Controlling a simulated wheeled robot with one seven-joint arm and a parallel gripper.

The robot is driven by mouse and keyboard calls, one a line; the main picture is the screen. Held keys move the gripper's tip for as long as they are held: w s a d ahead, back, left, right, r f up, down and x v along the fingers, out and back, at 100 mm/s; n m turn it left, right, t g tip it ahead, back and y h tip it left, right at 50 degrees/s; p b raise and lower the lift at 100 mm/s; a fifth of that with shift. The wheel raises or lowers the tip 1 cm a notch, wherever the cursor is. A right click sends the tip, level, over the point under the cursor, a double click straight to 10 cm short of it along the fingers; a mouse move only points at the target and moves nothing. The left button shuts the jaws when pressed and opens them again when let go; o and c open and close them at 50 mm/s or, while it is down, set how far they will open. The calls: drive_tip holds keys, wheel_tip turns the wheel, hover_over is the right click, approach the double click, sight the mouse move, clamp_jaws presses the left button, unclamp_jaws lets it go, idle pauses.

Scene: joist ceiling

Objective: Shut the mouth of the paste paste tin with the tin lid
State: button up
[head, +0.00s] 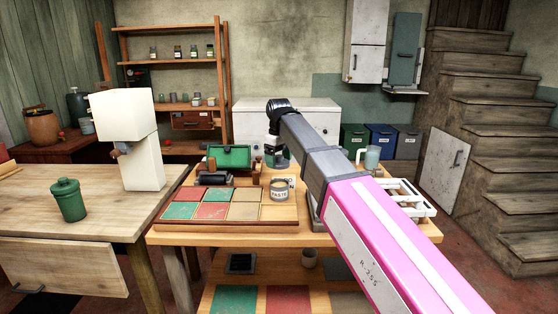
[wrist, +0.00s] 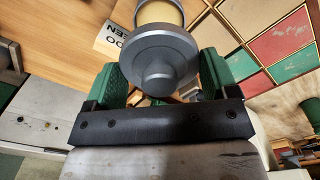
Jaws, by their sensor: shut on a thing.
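The paste tin (head: 279,190) is a small round tin with a label, standing upright on the table behind the coloured tile board's right end. In the wrist view its pale, cream-coloured part (wrist: 160,12) shows at the top edge, partly cut off. My gripper (wrist: 160,88) has green finger pads and is shut on the tin lid (wrist: 163,45), a grey round disc with a central knob between the pads. The lid hides part of the tin in that view. In the head view my gripper (head: 277,160) hangs beyond the tin, and the lid is not clear there.
A tile board (head: 215,208) with green, red and tan squares lies left of the tin. A card (wrist: 117,38) lies near the tin. A green box (head: 230,157) stands behind the board. A mug (head: 371,158) and a white rack (head: 412,198) are at the right.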

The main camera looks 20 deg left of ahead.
sight(279, 183)
drive_tip(key=shift+f, duration=0.1)
drive_tip(key=shift+f, duration=2.7)
drive_tip(key=shift+f, duration=1.1)
drive_tip(key=o, duration=0.9)
drive_tip(key=shift+r, duration=0.1)
wheel_tip(279, 183, up, 14)
drive_tip(key=shift+r, duration=0.35)
